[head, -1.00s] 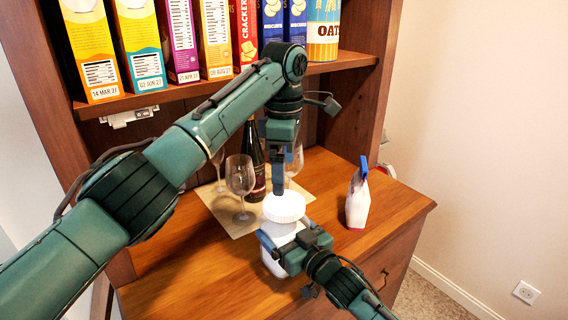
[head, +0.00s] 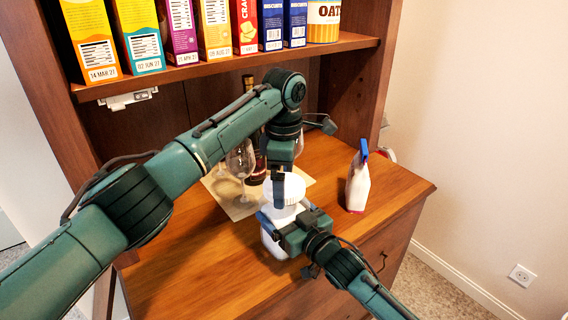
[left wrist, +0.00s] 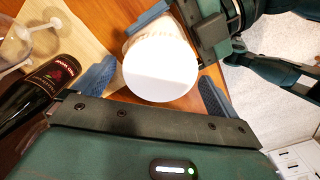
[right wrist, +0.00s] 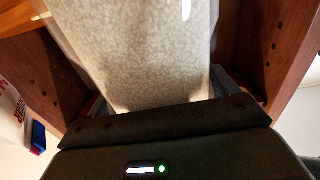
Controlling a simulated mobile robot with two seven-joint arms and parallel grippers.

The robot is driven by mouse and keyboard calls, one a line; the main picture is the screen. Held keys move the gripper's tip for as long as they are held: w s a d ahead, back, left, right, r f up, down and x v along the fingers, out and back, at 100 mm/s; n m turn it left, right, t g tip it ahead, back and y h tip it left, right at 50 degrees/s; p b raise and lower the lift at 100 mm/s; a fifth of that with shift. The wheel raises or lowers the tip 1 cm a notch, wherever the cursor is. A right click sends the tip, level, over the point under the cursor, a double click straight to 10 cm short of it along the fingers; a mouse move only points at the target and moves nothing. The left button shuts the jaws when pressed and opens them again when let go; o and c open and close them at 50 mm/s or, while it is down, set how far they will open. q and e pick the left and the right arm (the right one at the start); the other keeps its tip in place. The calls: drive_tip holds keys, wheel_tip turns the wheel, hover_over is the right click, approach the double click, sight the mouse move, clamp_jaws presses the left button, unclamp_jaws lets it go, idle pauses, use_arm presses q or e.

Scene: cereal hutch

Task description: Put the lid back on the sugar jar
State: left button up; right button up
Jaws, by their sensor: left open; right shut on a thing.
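The white sugar jar (head: 271,244) stands on the wooden counter, upright as far as I can see. Its white ribbed lid (head: 285,190) sits at the jar's top; I cannot tell if it is fully seated. The lid also shows from above in the left wrist view (left wrist: 160,70). My left gripper (head: 281,187) points down over the lid, open, with its fingers on either side of it and a gap visible at the left finger. My right gripper (head: 286,222) is shut on the jar body below the lid. The pale jar wall (right wrist: 150,70) fills the right wrist view.
A wine bottle (head: 257,163) and glasses (head: 240,162) stand on a pale mat (head: 219,191) behind the jar. A white carton with a blue top (head: 358,182) stands to the right. Cereal boxes (head: 143,40) line the shelf above. Counter at front left is clear.

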use_arm(q)
drive_tip(key=shift+f, duration=0.25)
drive_tip(key=shift+c, duration=0.6)
